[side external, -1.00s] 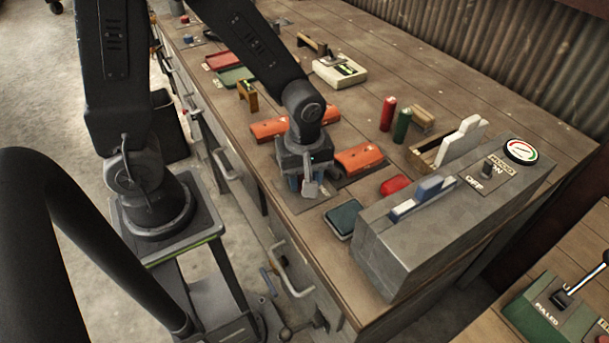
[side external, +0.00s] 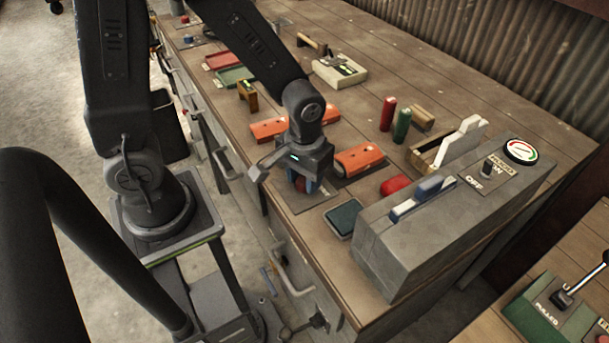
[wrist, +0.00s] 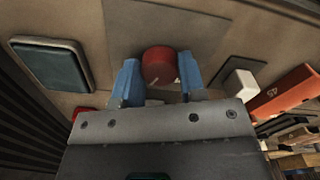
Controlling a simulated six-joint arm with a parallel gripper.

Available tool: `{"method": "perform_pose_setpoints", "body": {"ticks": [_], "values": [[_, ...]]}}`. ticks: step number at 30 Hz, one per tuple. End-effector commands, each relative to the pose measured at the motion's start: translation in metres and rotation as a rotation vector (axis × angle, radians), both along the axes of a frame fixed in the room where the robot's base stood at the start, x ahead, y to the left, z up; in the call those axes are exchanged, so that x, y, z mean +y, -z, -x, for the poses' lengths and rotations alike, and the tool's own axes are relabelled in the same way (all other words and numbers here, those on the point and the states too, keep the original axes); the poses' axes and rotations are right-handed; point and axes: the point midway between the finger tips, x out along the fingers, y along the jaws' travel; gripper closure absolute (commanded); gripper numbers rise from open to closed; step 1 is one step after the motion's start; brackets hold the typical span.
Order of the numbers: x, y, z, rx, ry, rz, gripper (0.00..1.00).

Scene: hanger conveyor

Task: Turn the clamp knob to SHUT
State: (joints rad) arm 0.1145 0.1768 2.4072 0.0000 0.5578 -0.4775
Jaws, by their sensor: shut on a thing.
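The clamp knob (wrist: 160,66) is a round red knob on a grey plate (wrist: 185,25), seen in the wrist view between the blue fingers of my gripper (wrist: 160,82). A small pale mark shows near its lower edge. In the side view my gripper (side external: 301,184) points down at the near edge of the bench, shut on the knob, with a bit of red between the fingers. The grey plate (side external: 309,204) shows partly under it. Any lettering on the plate is hidden or too small to read.
A dark green pad (side external: 343,217) lies to the right of my gripper, before a grey box (side external: 430,240) with a blue rocker. Orange blocks (side external: 360,158) lie close behind and beside the gripper. A red oval piece (side external: 396,186) lies farther right.

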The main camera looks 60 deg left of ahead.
Motion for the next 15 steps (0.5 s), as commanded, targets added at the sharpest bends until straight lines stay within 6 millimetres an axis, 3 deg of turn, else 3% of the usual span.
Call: {"method": "perform_pose_setpoints", "body": {"ticks": [15], "values": [[-0.0001, -0.0007, -0.0005, -0.001, 0.325, 0.001, 0.86]]}}
